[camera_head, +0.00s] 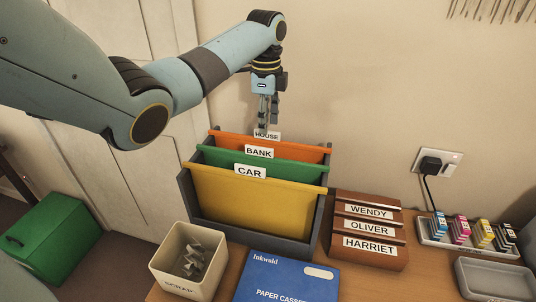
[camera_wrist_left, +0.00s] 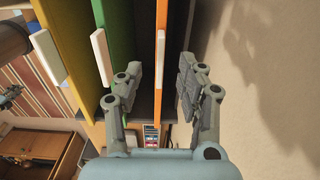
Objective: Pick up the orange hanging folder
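The orange hanging folder (camera_head: 225,138), with a HOUSE tab, hangs at the back of a dark grey file holder (camera_head: 305,228), behind the green folder (camera_head: 215,155) and the yellow folder (camera_head: 255,200). My left gripper (camera_head: 269,121) points down just above the HOUSE tab. In the left wrist view the gripper (camera_wrist_left: 161,70) is open, and the orange folder's top edge (camera_wrist_left: 161,15) with its white tab lines up with the gap between the fingers. I cannot tell whether the fingertips touch it.
A wooden name-tab box (camera_head: 365,255) stands right of the holder. A scrap bin (camera_head: 165,262) and a blue paper box (camera_head: 285,285) are in front. Ink cartridges (camera_head: 470,232) and a grey tray (camera_head: 495,278) lie right. The wall is close behind the holder.

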